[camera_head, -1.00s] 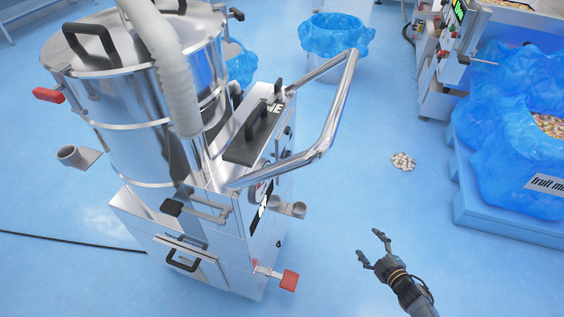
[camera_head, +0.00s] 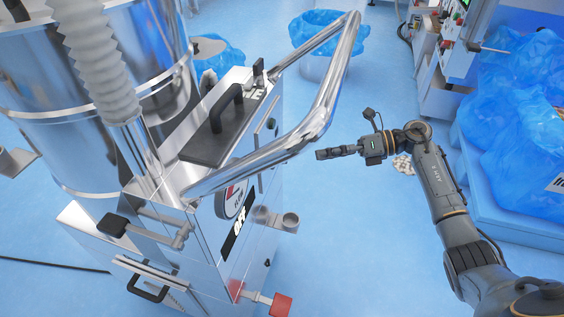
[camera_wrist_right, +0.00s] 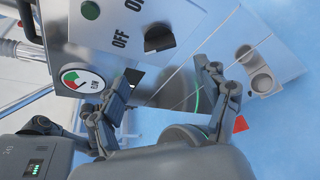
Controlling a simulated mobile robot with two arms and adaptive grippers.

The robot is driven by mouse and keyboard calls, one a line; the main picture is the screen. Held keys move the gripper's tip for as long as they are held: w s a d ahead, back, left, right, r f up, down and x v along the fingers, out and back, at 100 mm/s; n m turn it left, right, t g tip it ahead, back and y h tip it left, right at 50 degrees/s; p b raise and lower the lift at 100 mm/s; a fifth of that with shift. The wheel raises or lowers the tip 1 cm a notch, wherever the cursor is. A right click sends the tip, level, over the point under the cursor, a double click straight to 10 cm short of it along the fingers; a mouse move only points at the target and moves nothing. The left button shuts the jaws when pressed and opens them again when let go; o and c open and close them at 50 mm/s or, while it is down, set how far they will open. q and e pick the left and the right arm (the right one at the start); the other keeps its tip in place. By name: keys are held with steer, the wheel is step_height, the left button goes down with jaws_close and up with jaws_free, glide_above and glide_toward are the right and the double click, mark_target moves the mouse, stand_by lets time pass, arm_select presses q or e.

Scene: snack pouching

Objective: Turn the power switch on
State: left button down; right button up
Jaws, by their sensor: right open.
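The steel vacuum-like machine (camera_head: 205,245) stands at the left of the head view. Its side panel (camera_wrist_right: 150,15) shows in the right wrist view with "OFF" and "ON" lettering and a dark switch-like knob (camera_wrist_right: 158,37) beside it. I cannot tell the switch's position. My left gripper is out of view.
A bent steel handle (camera_head: 325,105) juts out from the machine near my right gripper. A blue-lined bin (camera_head: 318,65) stands behind. Blue floor is clear between machine and arm.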

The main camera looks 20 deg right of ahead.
steer(key=x, duration=1)
steer(key=shift+w+a+f+b, duration=0.1)
steer(key=shift+a+b, duration=0.2)
steer(key=shift+a, duration=0.1)
steer(key=c, duration=1.2)
steer(key=shift+o, duration=0.2)
